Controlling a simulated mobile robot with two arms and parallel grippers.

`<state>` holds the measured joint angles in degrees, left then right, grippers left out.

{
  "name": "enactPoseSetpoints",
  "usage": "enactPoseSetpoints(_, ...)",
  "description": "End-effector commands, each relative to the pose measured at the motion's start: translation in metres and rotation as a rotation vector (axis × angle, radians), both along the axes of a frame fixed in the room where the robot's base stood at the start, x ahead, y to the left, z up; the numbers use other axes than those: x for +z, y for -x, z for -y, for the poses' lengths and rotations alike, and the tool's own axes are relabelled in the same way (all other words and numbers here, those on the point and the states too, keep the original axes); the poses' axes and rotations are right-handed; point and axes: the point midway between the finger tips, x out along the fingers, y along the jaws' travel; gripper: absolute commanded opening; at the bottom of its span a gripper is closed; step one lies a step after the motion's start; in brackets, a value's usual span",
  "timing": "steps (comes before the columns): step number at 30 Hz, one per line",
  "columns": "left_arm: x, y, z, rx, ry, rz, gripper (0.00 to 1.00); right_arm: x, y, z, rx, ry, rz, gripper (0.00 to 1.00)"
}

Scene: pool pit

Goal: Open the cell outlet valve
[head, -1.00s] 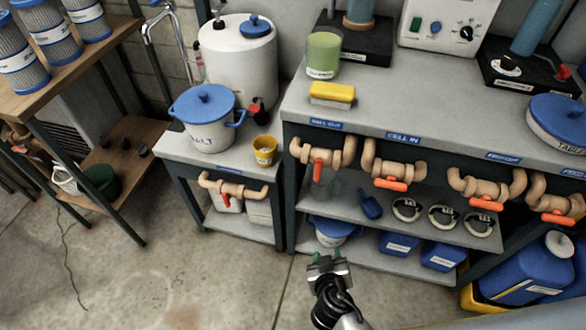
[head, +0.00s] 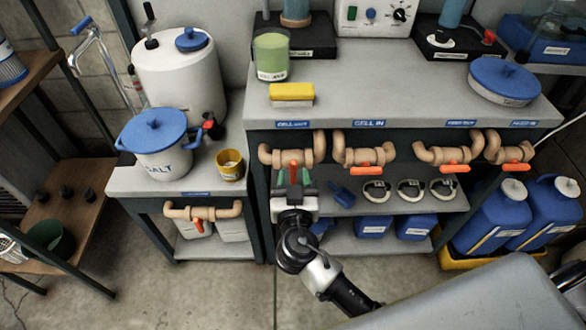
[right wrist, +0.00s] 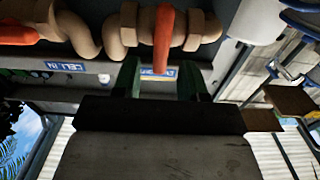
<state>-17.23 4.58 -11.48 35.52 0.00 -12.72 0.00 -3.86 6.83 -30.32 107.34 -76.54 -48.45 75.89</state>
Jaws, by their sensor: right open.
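The cell outlet valve (head: 313,152) is a tan pipe fitting under the "CELL OUT" label (head: 293,124), at the left of the bench front. Its red lever (head: 294,168) hangs down, across the pipe. In the right wrist view the lever (right wrist: 164,40) is upright, just beyond the gap between my fingers. My right gripper (head: 293,178) is open and empty, with its dark green fingers to either side of the lever's line. I cannot tell whether they touch it. The fingers also show in the right wrist view (right wrist: 160,72). My left gripper is out of view.
The "CELL IN" valve (head: 366,155) is close on the right, its red lever along the pipe. Two more valves follow further right. The shelf (head: 345,203) below holds a blue scoop and round clamps. A lower valve (head: 202,212) is on the left stand. Blue jugs (head: 490,220) stand at right.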

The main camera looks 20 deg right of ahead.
Motion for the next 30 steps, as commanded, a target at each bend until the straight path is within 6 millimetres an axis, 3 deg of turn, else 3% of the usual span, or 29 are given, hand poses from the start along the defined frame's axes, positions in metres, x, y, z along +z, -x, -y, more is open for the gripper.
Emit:
enactPoseSetpoints(6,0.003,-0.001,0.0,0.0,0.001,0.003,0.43,0.0,-0.017,0.005,0.0,0.002,-0.001,0.43)
enactPoseSetpoints(14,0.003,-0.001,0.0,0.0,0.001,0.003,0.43,-0.001,-0.018,0.005,0.0,0.001,-0.001,0.43)
enactPoseSetpoints(23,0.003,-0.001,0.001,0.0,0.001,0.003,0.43,-0.001,-0.018,0.005,0.0,0.001,-0.001,0.0)
enactPoseSetpoints(30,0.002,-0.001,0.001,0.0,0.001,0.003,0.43,-0.001,-0.018,0.005,0.0,0.01,-0.004,0.0)
